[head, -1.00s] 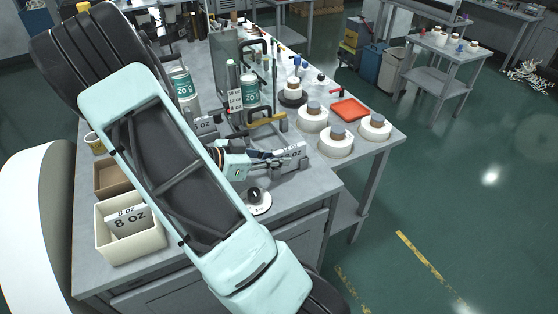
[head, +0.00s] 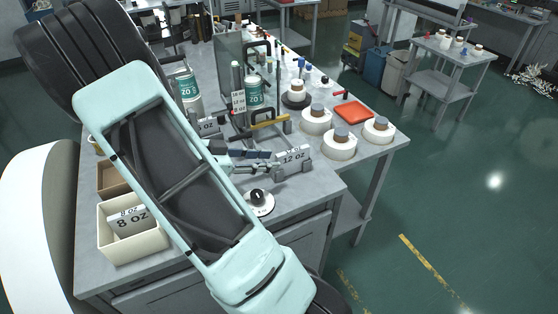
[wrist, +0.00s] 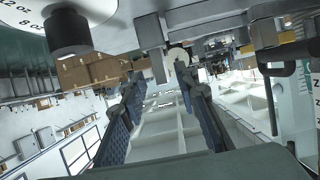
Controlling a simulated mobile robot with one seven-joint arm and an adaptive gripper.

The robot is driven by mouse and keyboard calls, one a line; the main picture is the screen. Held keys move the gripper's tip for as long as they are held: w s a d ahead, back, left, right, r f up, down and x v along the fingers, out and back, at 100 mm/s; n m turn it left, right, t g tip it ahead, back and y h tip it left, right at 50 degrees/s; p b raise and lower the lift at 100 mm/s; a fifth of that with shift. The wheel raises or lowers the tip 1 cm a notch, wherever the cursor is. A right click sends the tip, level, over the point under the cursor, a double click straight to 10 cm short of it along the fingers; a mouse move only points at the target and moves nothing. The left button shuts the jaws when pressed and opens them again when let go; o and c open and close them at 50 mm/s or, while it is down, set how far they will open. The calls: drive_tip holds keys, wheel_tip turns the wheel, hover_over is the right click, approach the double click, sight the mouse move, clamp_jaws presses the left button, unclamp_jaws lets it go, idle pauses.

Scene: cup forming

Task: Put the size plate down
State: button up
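The plate's face cannot be made out in the wrist view. My forearm hides part of the bench.
A dial with a black knob (head: 258,198) sits in front of the holder; it also shows in the wrist view (wrist: 68,32). A white bin (head: 140,247) holds "8 OZ" plates. White rolls (head: 337,147) and an orange tray (head: 354,112) lie at right. A yellow-handled clamp (head: 270,121) stands behind.

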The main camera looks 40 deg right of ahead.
drive_tip(key=v, duration=0.6)
drive_tip(key=shift+a, duration=0.25)
drive_tip(key=shift+w+r, duration=0.15)
